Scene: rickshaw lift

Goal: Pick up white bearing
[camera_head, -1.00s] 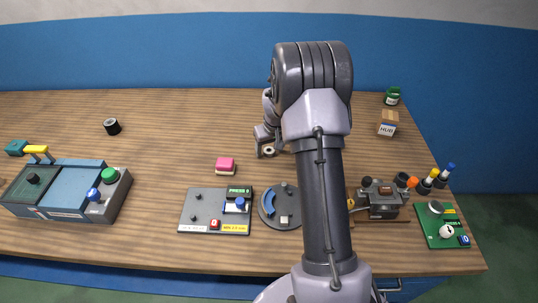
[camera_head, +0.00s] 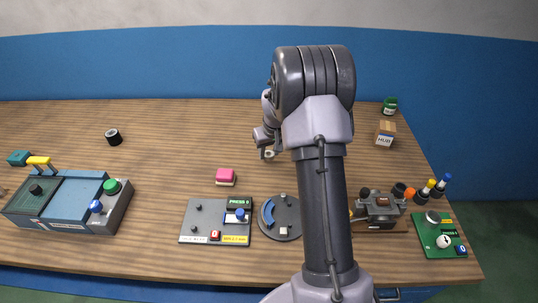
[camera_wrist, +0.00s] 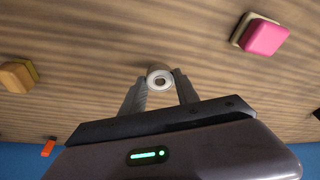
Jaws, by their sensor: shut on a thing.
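The white bearing (camera_wrist: 159,79) is a small pale ring with a dark hole. It sits between the two fingertips of my gripper (camera_wrist: 160,88) in the wrist view, and the fingers are shut on it. In the head view the bearing (camera_head: 269,154) shows as a small pale spot at the end of my gripper (camera_head: 267,152), partly hidden by the fingers. How high it is above the table is hard to tell.
A pink block (camera_head: 225,176) lies left of my arm, and a black cylinder (camera_head: 113,137) farther left. A grey press board (camera_head: 216,225) and round plate (camera_head: 280,218) stand in front. A HUB box (camera_head: 385,134) and green can (camera_head: 390,106) stand at the right.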

